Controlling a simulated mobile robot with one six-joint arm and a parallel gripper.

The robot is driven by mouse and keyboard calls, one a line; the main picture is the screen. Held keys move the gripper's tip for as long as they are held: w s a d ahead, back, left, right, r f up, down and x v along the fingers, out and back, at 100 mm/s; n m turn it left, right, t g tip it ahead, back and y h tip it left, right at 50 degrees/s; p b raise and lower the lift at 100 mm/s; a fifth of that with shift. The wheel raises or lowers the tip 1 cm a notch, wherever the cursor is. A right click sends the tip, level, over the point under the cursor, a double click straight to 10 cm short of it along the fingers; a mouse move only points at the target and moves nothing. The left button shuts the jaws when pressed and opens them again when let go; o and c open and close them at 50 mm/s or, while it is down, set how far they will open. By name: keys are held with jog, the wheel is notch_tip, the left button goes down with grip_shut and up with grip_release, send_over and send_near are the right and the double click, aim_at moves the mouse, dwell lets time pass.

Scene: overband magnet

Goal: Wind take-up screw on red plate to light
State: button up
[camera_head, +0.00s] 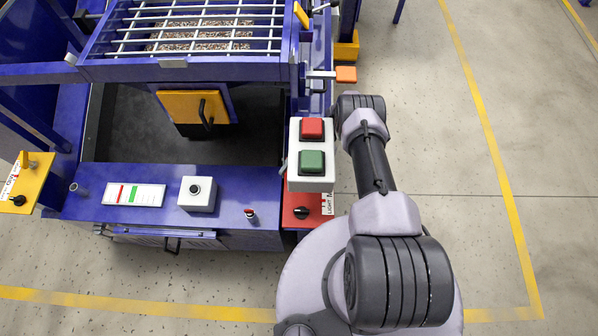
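The red plate (291,222) sticks out at the right front corner of the blue machine. A black screw knob (301,213) sits on it, and a white label (327,204) at its right edge reads "LIGHT" with the rest cut off. The back of the plate is hidden under a grey control box with a red button (312,128) and a green button (312,161). My arm (375,165) reaches from its base just right of the plate toward the back. My gripper does not show.
A yellow plate (32,184) with a black knob and label sits at the far left. The blue front deck (150,215) carries a gauge strip (134,194), a grey button box (197,194) and a small red-topped part (250,214). An orange-ended handle (346,74) sticks out near my arm. Floor at right is clear.

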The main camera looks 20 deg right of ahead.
jog(key=shift+o, duration=0.6)
